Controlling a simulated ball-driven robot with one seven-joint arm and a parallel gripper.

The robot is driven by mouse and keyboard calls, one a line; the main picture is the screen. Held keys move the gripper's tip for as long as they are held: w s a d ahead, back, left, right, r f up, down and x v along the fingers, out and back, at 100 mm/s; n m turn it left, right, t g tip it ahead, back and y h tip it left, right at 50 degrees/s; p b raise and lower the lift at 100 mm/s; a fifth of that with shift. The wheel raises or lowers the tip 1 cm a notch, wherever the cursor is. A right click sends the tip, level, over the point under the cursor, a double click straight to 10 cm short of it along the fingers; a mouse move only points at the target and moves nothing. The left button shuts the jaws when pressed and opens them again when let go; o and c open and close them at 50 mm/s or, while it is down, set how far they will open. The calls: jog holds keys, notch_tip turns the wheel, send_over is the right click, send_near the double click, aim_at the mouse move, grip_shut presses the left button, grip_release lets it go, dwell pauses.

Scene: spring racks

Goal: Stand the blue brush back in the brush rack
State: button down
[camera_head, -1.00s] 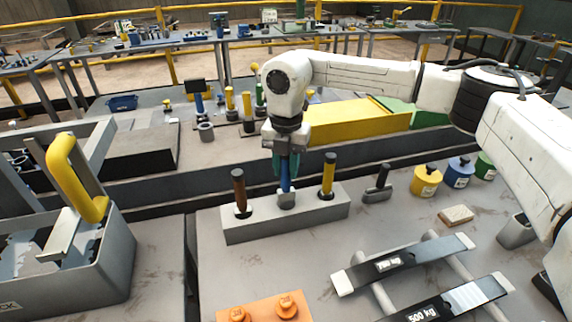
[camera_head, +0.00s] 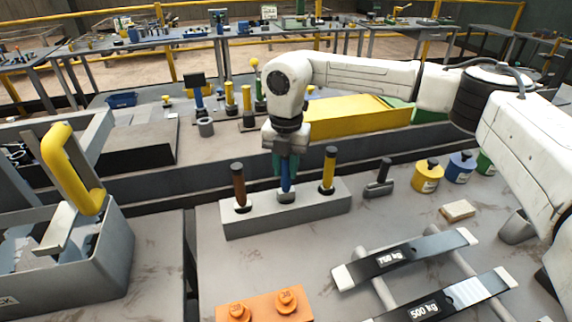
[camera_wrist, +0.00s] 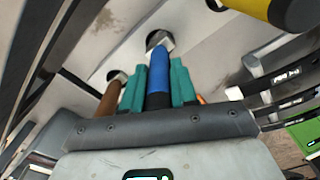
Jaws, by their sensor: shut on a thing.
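The brush rack (camera_head: 262,222) is a long grey block on the workbench. A brown-handled brush (camera_head: 238,186) stands at its left end and a yellow-handled brush (camera_head: 328,172) at its right end. The blue brush (camera_head: 286,180) is upright between them, its pale lower end at the rack's middle place. Whether it is fully seated cannot be told. My gripper (camera_head: 286,172) is shut on the blue handle from above. In the wrist view the teal fingers lie on both sides of the blue brush (camera_wrist: 158,72), which points at the rack's middle hole.
A grey box with a yellow handle (camera_head: 72,170) stands at left. Right of the rack are a dark-handled tool (camera_head: 380,180), yellow (camera_head: 427,178) and blue (camera_head: 460,171) weights, and a rack of labelled bars (camera_head: 405,256). An orange block (camera_head: 265,305) lies in front.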

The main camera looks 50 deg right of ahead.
jog(key=shift+f+b, duration=0.55)
jog(key=shift+f, duration=0.35)
jog(key=c, duration=0.8)
grip_release()
jog(key=shift+o, duration=0.4)
jog(key=o, duration=0.4)
jog(key=shift+r+p, duration=2.05)
jog(key=shift+r, duration=1.45)
